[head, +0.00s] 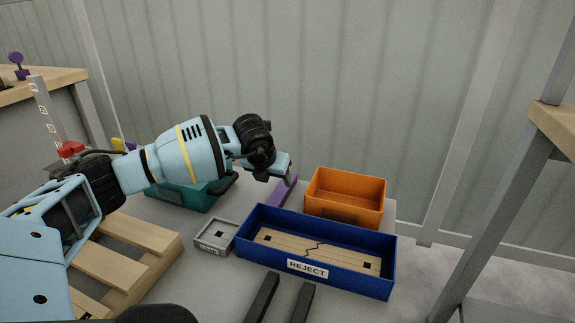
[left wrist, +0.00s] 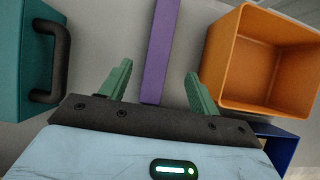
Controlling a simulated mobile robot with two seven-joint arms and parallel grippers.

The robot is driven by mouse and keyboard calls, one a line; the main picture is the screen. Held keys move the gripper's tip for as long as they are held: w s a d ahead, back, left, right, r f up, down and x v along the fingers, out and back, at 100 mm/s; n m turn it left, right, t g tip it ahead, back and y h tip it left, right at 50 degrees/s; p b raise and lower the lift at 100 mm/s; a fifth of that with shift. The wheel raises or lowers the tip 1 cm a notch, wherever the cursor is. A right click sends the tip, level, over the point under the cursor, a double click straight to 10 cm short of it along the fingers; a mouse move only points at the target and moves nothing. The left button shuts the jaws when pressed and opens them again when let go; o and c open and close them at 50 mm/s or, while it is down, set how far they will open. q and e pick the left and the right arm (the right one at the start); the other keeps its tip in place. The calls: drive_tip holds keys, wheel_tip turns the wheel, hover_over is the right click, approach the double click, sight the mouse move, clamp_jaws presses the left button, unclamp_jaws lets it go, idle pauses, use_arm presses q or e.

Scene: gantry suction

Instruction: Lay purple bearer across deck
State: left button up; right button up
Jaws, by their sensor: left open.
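The purple bearer (head: 284,190) is a long narrow bar on the grey surface, between the teal case and the orange bin, partly hidden by my left gripper and the blue tray. My left gripper (head: 280,170) is open above it. In the left wrist view the bearer (left wrist: 157,40) runs lengthwise between the open green fingers (left wrist: 158,76), with a gap on each side. The wooden pallet deck (head: 118,232) is at the lower left of the head view, with spaced slats, partly hidden by my left arm.
A teal case (head: 185,196) with a black handle (left wrist: 62,60) lies left of the bearer. The orange bin (head: 346,188) stands to its right. The blue REJECT tray (head: 340,277) holds a cracked board.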

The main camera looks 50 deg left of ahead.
sight(280, 191)
use_arm(q)
drive_tip(key=shift+w+a+f, duration=0.1)
drive_tip(key=shift+a+f, duration=0.1)
drive_tip(key=shift+f, duration=0.25)
drive_tip(key=shift+w+f+b, duration=0.1)
drive_tip(key=shift+f+b, duration=0.15)
drive_tip(key=shift+b, duration=0.05)
drive_tip(key=shift+b+x, duration=0.35)
drive_tip(key=shift+x, duration=0.6)
drive_tip(key=shift+b+x, duration=1.25)
drive_tip(key=shift+x, duration=1.05)
drive_tip(key=shift+w+a+f, duration=0.15)
drive_tip(key=shift+w+f, duration=0.05)
drive_tip(key=shift+w, duration=0.15)
use_arm(e)
drive_tip(key=shift+g, duration=0.3)
drive_tip(key=f, duration=0.5)
drive_tip(key=shift+s, duration=0.4)
use_arm(q)
drive_tip(key=c, duration=1.1)
use_arm(e)
drive_tip(key=shift+s+r, duration=0.2)
drive_tip(key=shift+s, duration=0.2)
